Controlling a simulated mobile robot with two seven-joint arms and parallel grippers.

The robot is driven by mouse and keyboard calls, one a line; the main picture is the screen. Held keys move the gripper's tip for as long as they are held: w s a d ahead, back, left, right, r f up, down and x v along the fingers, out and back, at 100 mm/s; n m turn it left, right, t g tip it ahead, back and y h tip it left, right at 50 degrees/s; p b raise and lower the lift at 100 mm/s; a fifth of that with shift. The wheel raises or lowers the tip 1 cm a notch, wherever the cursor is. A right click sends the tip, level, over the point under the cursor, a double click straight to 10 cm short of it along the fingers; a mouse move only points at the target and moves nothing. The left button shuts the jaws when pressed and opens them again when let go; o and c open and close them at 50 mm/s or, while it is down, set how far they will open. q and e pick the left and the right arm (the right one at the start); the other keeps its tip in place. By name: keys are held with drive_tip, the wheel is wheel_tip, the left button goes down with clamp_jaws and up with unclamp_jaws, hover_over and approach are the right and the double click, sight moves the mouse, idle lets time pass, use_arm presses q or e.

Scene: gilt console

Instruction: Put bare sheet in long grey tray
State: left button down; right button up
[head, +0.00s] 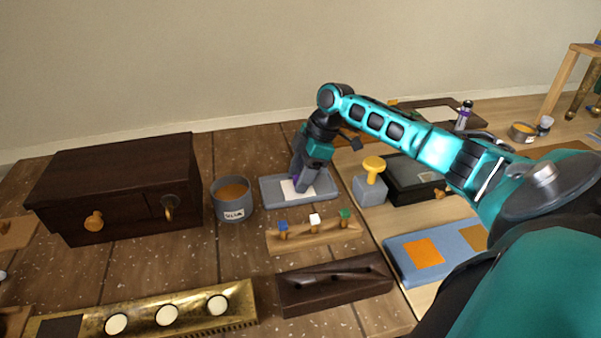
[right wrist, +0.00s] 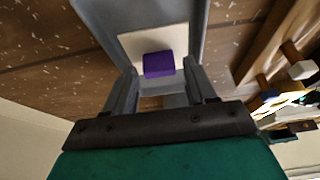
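The long grey tray (head: 327,187) lies on the wooden top between a grey pot and my own arm. A pale bare sheet (head: 288,190) lies in it, with a purple block-like grip on top; the sheet also shows in the right wrist view (right wrist: 130,44). My right gripper (head: 301,188) reaches down over the tray. Its fingers (right wrist: 160,78) stand either side of the purple grip, with a small gap visible on both sides, so it looks open. In the head view the gripper hides part of the sheet. My left gripper is not in view.
A grey pot (head: 232,199) stands left of the tray, and a dark wooden box (head: 120,185) beyond it. A peg rack (head: 315,236) lies in front of the tray. A yellow-knobbed grey block (head: 370,188) stands close on its right.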

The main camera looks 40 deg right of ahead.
drive_tip(key=shift+o, duration=0.3)
drive_tip(key=shift+r, duration=0.15)
drive_tip(key=v, duration=1.2)
drive_tip(key=shift+p, duration=0.45)
drive_tip(key=shift+s, duration=0.1)
